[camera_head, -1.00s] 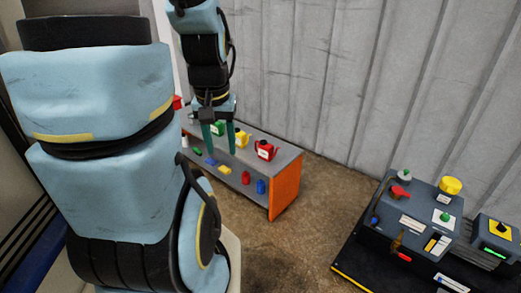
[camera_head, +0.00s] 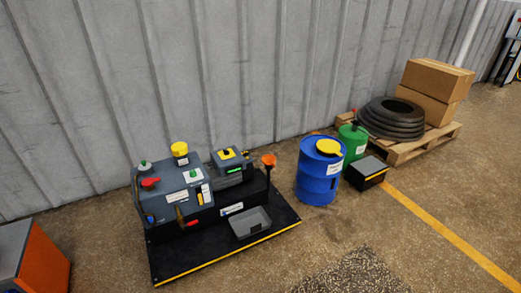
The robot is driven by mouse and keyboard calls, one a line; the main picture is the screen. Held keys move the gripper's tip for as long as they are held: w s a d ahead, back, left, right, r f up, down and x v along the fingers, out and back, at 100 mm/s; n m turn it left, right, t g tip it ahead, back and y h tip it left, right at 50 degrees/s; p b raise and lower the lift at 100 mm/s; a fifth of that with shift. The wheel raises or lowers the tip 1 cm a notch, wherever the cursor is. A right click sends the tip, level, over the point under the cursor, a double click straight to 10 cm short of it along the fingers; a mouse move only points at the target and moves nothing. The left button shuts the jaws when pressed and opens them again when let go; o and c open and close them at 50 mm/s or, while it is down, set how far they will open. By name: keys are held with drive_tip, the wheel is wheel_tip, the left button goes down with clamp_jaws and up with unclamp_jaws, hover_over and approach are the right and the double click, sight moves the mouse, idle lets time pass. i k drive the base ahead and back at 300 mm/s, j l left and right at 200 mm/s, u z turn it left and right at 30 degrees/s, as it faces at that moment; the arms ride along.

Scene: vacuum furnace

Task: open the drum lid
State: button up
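A blue drum (camera_head: 319,172) stands upright on the floor near the wall, right of the grey machine. Its yellow round lid (camera_head: 328,147) lies on the top and looks closed. A white label is on the drum's side. My gripper is out of view in the current head view.
A grey control machine (camera_head: 172,192) stands on a black base (camera_head: 165,258) left of the drum. A green canister (camera_head: 352,140) and a dark box (camera_head: 366,173) sit close right of it. A pallet (camera_head: 425,146) holds tires and cartons. Floor in front is open.

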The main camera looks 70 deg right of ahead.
sight(328, 145)
drive_tip(key=z, duration=1.5)
drive_tip(key=l+z, duration=0.3)
drive_tip(key=z, duration=0.15)
drive_tip(key=i+l+z, duration=0.15)
drive_tip(key=l+z, duration=0.15)
drive_tip(key=z, duration=0.2)
drive_tip(key=i+l+z, duration=0.1)
drive_tip(key=l+z, duration=0.15)
drive_tip(key=z, duration=0.2)
drive_tip(key=i+l, duration=0.6)
drive_tip(key=i, duration=0.25)
drive_tip(key=i+l+u, duration=0.1)
drive_tip(key=i+l, duration=0.3)
drive_tip(key=i, duration=0.15)
drive_tip(key=i+l+u, duration=0.1)
drive_tip(key=u, duration=1.55)
drive_tip(key=i+l, duration=0.05)
